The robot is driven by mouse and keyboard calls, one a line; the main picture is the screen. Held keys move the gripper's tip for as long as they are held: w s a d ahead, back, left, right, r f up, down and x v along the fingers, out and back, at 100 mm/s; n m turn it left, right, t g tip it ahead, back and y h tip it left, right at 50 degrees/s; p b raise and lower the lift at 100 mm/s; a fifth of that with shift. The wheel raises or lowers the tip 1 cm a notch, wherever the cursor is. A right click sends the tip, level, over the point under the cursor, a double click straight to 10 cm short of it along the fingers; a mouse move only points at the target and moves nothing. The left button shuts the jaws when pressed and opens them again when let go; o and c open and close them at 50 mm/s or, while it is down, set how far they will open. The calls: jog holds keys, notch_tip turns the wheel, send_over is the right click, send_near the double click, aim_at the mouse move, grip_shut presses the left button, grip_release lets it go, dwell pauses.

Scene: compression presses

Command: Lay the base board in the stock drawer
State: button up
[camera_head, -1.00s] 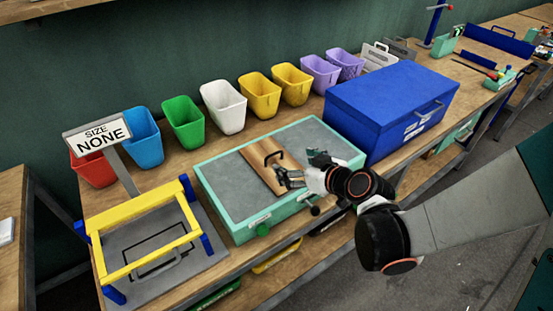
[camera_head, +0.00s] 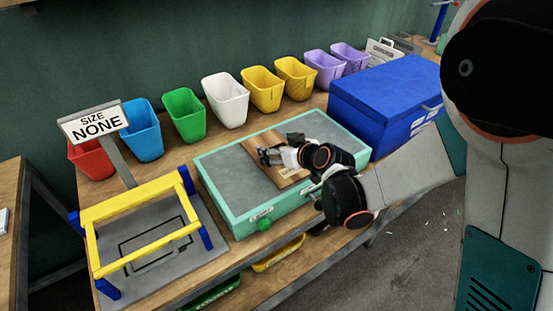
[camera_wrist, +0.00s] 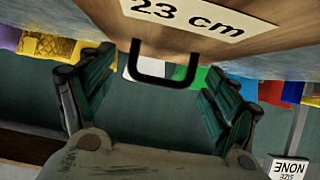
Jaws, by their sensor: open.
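The base board, a wooden board (camera_head: 252,148) with a dark handle, lies flat on the grey top of a mint-rimmed tray-like unit (camera_head: 232,218). That unit has a front label and a green knob; I cannot tell if it is the stock drawer. My gripper (camera_head: 266,156) is over the board and hides the handle in the head view. In the wrist view the board (camera_wrist: 285,25) shows a "23 cm" label, and its black handle (camera_wrist: 166,80) stands between my two open, separated fingers (camera_wrist: 160,95). No finger visibly touches the handle.
A blue box (camera_head: 388,95) stands right of the mint unit. A yellow and blue frame (camera_head: 135,207) over a grey plate is on the left, beside a "SIZE NONE" sign (camera_head: 95,122). Several coloured bins, including a white one (camera_head: 226,100), line the back. Yellow and green bins sit below.

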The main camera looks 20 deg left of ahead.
jog(key=shift+w+a+f, duration=0.2)
jog(key=shift+a+f, duration=0.05)
jog(key=shift+a, duration=0.05)
jog(key=shift+r, duration=0.1)
jog(key=c, duration=1.3)
